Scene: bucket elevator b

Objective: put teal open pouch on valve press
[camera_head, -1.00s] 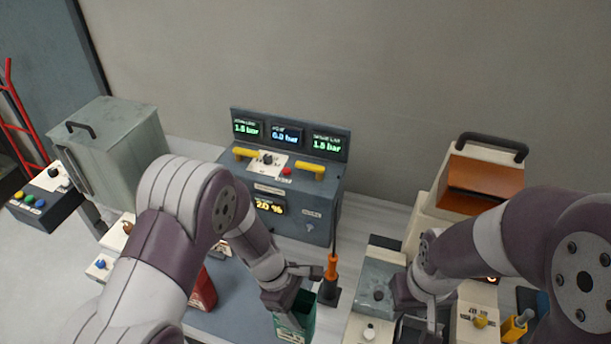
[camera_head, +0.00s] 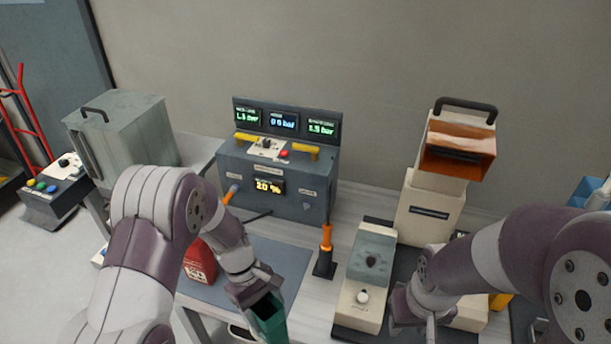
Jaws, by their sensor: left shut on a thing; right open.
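The teal open pouch (camera_head: 268,318) is held by my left gripper (camera_head: 256,292) at the bottom centre of the view, its open mouth facing up and its lower part cut off by the frame edge. The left gripper is shut on it. No label shows which machine is the valve press. A low beige device (camera_head: 352,310) with a grey top and a white knob stands right of the pouch. A taller beige machine (camera_head: 432,208) with an orange hood and black handle stands behind it. My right gripper (camera_head: 425,325) is open beside the low device; its fingers are partly hidden.
A dark control box (camera_head: 283,190) with several displays stands at the back. An orange-handled tool (camera_head: 326,243) stands upright between pouch and low device. A grey metal cabinet (camera_head: 130,130) is at left.

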